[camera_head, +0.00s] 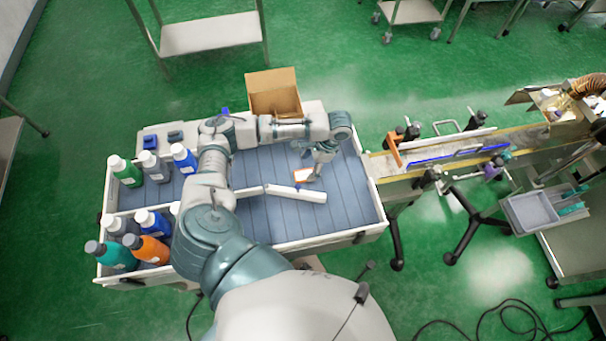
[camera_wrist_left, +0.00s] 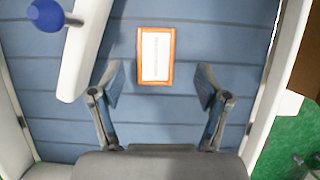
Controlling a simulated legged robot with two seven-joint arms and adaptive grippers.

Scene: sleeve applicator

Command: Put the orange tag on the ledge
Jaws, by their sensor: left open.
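The orange tag (camera_head: 302,174), a small flat rectangle with a white face and orange border, lies on the blue slatted table surface. In the left wrist view the orange tag (camera_wrist_left: 155,56) lies just beyond and between the fingertips. My left gripper (camera_head: 314,176) is low over the table beside the tag. In the left wrist view my left gripper (camera_wrist_left: 160,88) is open, with nothing between its fingers. A white raised bar (camera_head: 296,193) stands just in front of the tag; I cannot tell if it is the ledge. My right gripper is not in view.
Several bottles (camera_head: 140,250) stand in the left compartments. An open cardboard box (camera_head: 273,95) is at the table's back edge. A blue knob (camera_wrist_left: 45,15) is by the white bar. A conveyor (camera_head: 450,155) adjoins the right side. The table's right part is clear.

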